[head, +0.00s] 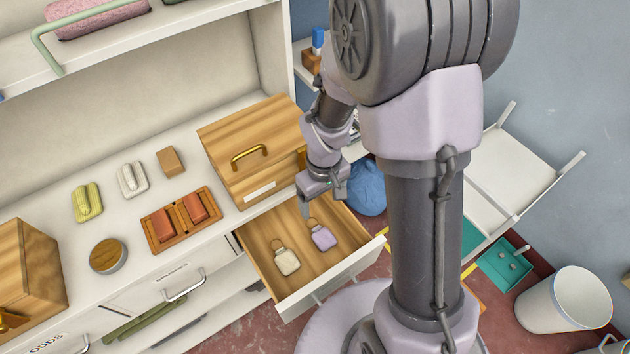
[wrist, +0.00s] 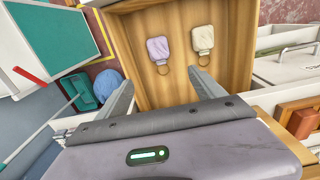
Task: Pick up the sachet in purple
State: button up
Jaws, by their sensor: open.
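The purple sachet (head: 323,238) lies in the open drawer (head: 304,274), toward its right side in the head view. It has a ring loop at one end. In the wrist view the purple sachet (wrist: 158,49) lies left of a cream sachet (wrist: 203,39), which also has a ring. The cream sachet (head: 287,262) lies apart from it in the same drawer. My gripper (head: 306,209) is above the back part of the drawer. In the wrist view its two fingers (wrist: 163,88) are spread, with nothing between them. Both sachets are beyond the fingertips.
A wooden box with a brass handle (head: 250,155) stands on the counter behind the drawer. An orange tray (head: 157,246) and a round wooden-topped item (head: 108,256) are left of it. A blue round object (head: 367,188) is beyond the drawer's right side. The drawer floor around the sachets is clear.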

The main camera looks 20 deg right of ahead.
jog(key=b, duration=0.5)
send_over(322, 234)
jog(key=f, duration=1.2)
jog(key=shift+s+a+f, duration=0.1)
jog(key=shift+a+f, duration=0.05)
jog(key=shift+a, duration=0.15)
jog(key=f+b, duration=0.1)
jog(key=f, duration=0.1)
jog(key=f+b, duration=0.2)
jog(key=f, duration=0.1)
jog(key=shift+d+f+b, duration=0.25)
jog(key=shift+f+b, duration=0.05)
jog(key=shift+f, duration=0.05)
jog(key=shift+r, duration=0.15)
jog(key=c, duration=1.4)
